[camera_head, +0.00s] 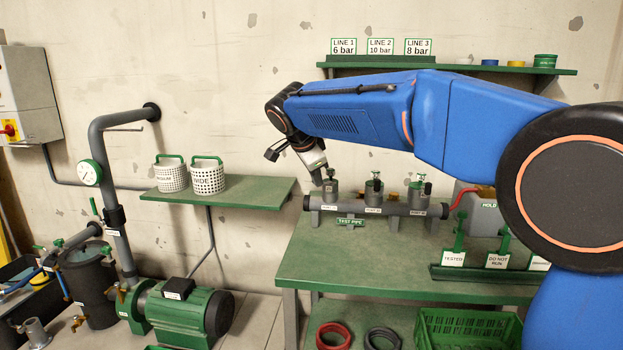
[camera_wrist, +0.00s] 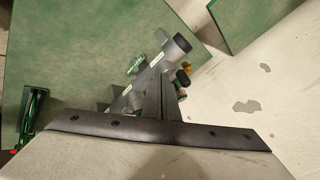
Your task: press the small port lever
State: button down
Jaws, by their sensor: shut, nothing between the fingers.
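The grey test pipe (camera_head: 392,208) lies on the green workbench, with three upright ports along it. My gripper (camera_head: 326,176) points down at the left port (camera_head: 330,194), its shut, empty tips at or just above the port's top; I cannot tell if they touch. They hide most of any lever there. The middle port (camera_head: 373,190) and right port (camera_head: 416,197) have green-and-dark fittings on top. Labels on the ports are too small to tell which is the small one. In the wrist view, my gripper (camera_wrist: 171,92) covers part of the test pipe (camera_wrist: 164,57).
The workbench (camera_head: 345,262) is clear in front of the pipe. A grey box (camera_head: 468,199) with a red hose and a rack of tags (camera_head: 485,273) stand to the right. A wall shelf (camera_head: 450,68) hangs behind; a side shelf (camera_head: 245,193) holds two white baskets.

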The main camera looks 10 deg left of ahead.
jog(key=a+v, duration=0.2)
jog(key=v, duration=0.8)
jog(key=shift+w, duration=0.2)
